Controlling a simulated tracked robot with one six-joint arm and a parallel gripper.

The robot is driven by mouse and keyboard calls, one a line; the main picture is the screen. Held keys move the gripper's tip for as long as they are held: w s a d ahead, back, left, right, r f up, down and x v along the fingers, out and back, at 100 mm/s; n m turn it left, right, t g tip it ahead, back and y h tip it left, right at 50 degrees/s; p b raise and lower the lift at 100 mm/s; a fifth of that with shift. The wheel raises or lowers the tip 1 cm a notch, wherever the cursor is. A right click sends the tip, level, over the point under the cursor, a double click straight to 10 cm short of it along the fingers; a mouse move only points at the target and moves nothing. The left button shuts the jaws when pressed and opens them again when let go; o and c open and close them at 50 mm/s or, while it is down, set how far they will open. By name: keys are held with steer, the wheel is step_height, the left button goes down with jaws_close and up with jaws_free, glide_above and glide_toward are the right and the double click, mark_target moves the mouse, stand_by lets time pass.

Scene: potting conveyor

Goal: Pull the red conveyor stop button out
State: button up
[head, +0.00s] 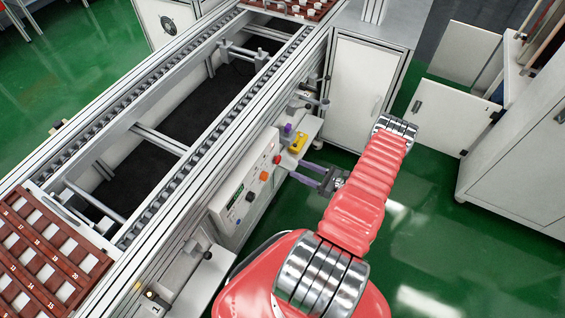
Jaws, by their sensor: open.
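The red conveyor stop button (277,160) sits at the upper right end of a pale control panel (229,210) on the side of the conveyor. My gripper (297,170) is to the right of the button, with its two purple-grey fingers pointing left towards the panel. The jaws are open, with a gap between the fingers and nothing seen in them. The fingertips look apart from the button, but the exact distance is hard to tell. Whether the button is pressed in or out cannot be told at this size.
An orange button (264,176) and a black knob (250,196) sit lower on the panel. A yellow block (298,142) stands on a ledge just above my gripper. A white cabinet (352,85) is behind. Green floor (440,220) is open at right.

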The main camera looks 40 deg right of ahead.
mark_target(280, 160)
steer(key=x, duration=0.8)
steer(key=shift+w, duration=0.2)
jaws_close()
stand_by(0.4)
